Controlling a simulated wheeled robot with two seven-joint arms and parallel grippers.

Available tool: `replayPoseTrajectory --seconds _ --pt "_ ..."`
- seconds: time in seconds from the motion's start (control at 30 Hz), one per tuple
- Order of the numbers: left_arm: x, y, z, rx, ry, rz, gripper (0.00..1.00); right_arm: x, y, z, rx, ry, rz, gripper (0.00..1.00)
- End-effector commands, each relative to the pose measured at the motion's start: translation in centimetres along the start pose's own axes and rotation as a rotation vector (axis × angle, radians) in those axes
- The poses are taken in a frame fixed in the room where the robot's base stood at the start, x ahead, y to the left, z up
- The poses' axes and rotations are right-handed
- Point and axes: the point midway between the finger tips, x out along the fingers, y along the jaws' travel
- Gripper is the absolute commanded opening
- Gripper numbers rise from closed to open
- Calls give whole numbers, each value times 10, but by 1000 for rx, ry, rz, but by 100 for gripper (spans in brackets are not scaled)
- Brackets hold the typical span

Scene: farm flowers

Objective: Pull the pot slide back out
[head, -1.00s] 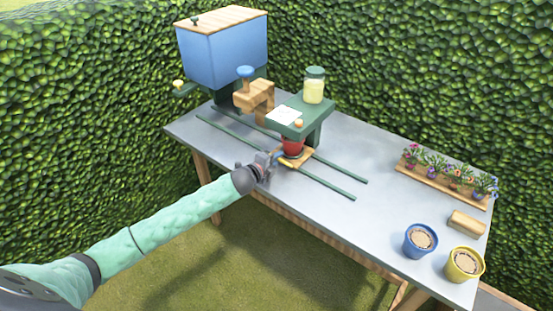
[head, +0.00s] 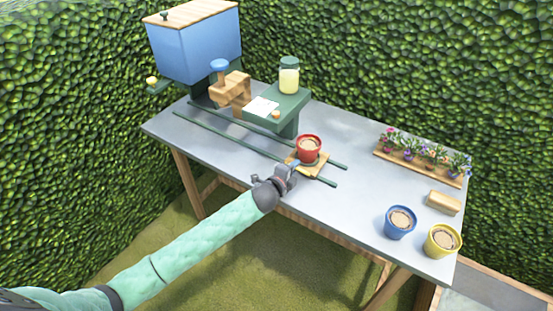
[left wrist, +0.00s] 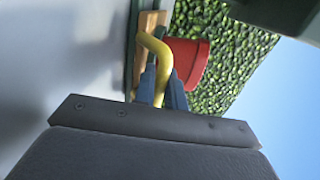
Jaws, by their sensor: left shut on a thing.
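The pot slide (head: 318,166) is a small wooden board on two green rails (head: 245,142), near their right end. A red pot (head: 309,149) filled with soil stands upright on it. My left gripper (head: 291,172) is at the slide's front side, shut on its yellow handle (left wrist: 158,52), which shows between the fingers in the left wrist view. The red pot also shows in the left wrist view (left wrist: 188,62), just beyond the fingers. The right gripper is not in view.
A green stand (head: 285,109) with a jar (head: 289,76) on top stands left of the slide. A blue hopper (head: 196,45) is at the back left. A blue pot (head: 400,222), a yellow pot (head: 442,241) and a flower tray (head: 420,168) stand at the right.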

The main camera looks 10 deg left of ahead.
Motion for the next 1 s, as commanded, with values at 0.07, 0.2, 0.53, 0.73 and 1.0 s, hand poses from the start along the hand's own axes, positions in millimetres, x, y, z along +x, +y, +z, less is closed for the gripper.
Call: replayPoseTrajectory --seconds 0.07,0.2,0.53,0.73,1.0 --pt "0 0 -19 -4 3 0 0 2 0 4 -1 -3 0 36" --pt "0 0 -42 -3 2 1 0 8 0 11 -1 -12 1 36" --pt "0 0 -67 0 1 1 0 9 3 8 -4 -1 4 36" --pt "0 0 -69 0 2 1 0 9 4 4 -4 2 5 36" --pt "-1 0 -70 -1 3 1 30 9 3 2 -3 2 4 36"
